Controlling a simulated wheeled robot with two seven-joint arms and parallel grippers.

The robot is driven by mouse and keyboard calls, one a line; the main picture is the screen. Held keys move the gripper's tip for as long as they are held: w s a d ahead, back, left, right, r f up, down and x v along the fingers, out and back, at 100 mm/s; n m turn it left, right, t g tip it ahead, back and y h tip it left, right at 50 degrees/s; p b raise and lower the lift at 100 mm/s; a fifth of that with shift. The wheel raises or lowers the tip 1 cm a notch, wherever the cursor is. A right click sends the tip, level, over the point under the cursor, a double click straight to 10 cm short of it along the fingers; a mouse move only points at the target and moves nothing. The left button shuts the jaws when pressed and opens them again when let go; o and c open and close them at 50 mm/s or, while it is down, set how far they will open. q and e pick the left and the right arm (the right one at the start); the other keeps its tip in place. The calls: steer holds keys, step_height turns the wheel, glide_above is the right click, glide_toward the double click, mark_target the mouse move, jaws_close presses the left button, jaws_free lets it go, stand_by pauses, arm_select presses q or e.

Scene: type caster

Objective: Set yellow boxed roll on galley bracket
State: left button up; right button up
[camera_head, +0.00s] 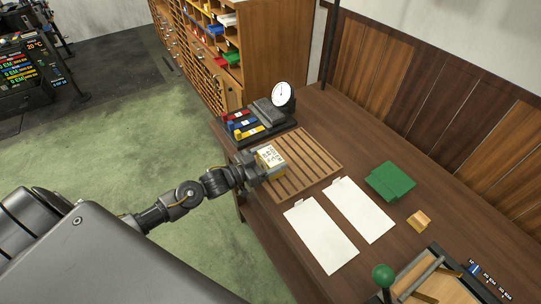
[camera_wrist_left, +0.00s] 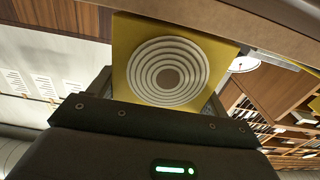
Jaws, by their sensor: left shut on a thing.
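The yellow boxed roll (camera_head: 270,158) has a white printed label on top and is held in my left gripper (camera_head: 262,168). In the left wrist view the yellow box (camera_wrist_left: 125,55) shows a face with pale concentric rings between the fingers. In the head view it overlaps the left edge of a slatted wooden rack (camera_head: 312,163); I cannot tell its height above it. Behind it is a dark stand (camera_head: 266,135) with red, blue and yellow labelled pieces and a round dial (camera_head: 282,93). I cannot tell for certain which part is the galley bracket. My right gripper is not in view.
Two white sheets (camera_head: 321,236) (camera_head: 361,209) lie on the brown table (camera_head: 400,160). A green block (camera_head: 390,181) and a small tan block (camera_head: 418,220) are to the right. A device with a green knob (camera_head: 383,275) is at the front right. A wooden cabinet (camera_head: 255,55) stands behind.

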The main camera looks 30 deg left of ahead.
arm_select(q)
steer(key=shift+f, duration=0.1)
steer(key=shift+f, duration=0.15)
steer(key=o, duration=1.2)
steer(key=shift+f+b, duration=0.1)
steer(key=shift+b, duration=0.4)
steer(key=shift+b+v, duration=1.45)
steer(key=shift+v, duration=4)
